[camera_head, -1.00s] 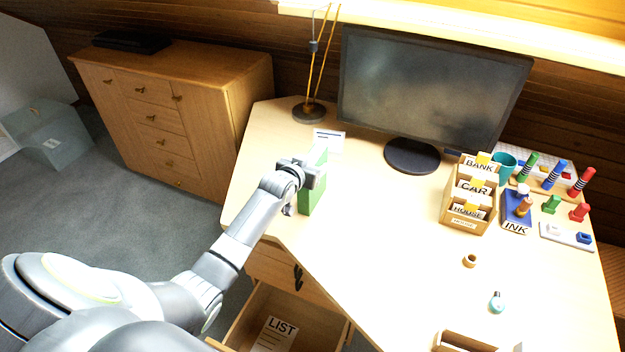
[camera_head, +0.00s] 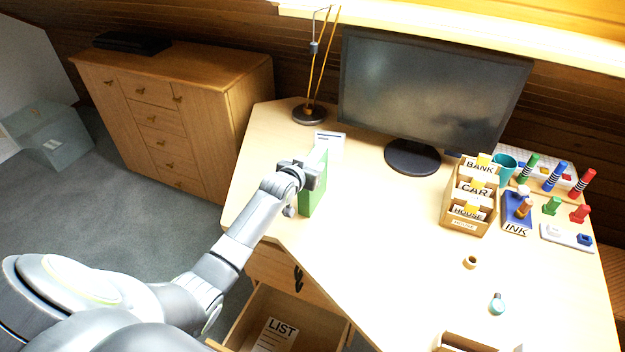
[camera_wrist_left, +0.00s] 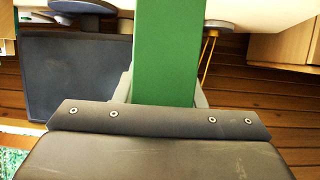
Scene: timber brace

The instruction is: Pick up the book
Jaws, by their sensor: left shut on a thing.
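The green book (camera_head: 313,190) stands upright on the left part of the desk (camera_head: 375,225). My left gripper (camera_head: 314,174) is at the upper part of the book and shut on it. In the left wrist view the green book (camera_wrist_left: 168,55) runs up from between the fingers, which are mostly hidden behind the dark gripper body. Whether the book's lower edge touches the desk is hard to tell. My right gripper is not in view.
A monitor (camera_head: 430,90) and a lamp (camera_head: 309,112) stand behind the book. A small white card (camera_head: 329,139) is close behind it. A card box (camera_head: 468,200) and stamps are at the right. An open drawer (camera_head: 245,318) sticks out below the desk's front edge.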

